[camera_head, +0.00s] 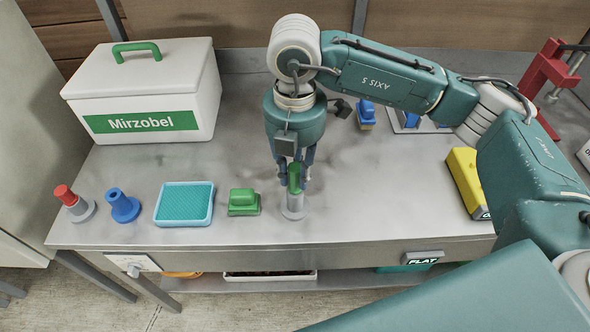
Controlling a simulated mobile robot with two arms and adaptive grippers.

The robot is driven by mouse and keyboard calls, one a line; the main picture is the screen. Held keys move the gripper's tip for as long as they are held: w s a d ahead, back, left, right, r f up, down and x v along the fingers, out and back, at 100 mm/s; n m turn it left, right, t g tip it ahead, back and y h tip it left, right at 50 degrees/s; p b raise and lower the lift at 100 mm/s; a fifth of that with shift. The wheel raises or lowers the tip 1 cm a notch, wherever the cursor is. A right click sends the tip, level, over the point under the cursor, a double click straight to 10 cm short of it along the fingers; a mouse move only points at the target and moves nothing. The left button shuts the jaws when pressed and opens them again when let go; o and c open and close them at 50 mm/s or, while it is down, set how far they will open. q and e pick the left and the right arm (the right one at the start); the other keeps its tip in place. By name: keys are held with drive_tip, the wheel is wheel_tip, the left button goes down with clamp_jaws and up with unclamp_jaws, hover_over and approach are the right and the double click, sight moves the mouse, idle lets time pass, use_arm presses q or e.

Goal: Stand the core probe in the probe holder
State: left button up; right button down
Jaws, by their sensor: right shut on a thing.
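My right gripper (293,178) points down near the table's front edge, right of the green block. It is shut on an upright green-handled piece (294,180), which looks like the core probe. Directly below the green part is a pale metal cylinder with a wider round foot (294,211) at the table top. I cannot tell whether this is the probe's lower end or a holder around it. A blue piece with a round flared base and an upright tube (122,206) stands at the left; it may be the probe holder. My left gripper is not in view.
A red-topped piece with a grey base (70,201), a turquoise tray (184,221) and a green block (244,202) line the front left. A white Mirzobel box (144,91) stands behind. A yellow block (465,182) is at right. The table between gripper and yellow block is clear.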

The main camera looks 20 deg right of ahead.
drive_tip(key=shift+f, duration=0.4)
drive_tip(key=c, duration=1.4)
unclamp_jaws()
drive_tip(key=shift+r, duration=0.1)
drive_tip(key=shift+r, duration=0.35)
wheel_tip(320, 180, up, 11)
drive_tip(key=shift+r, duration=0.2)
drive_tip(key=shift+f, duration=0.1)
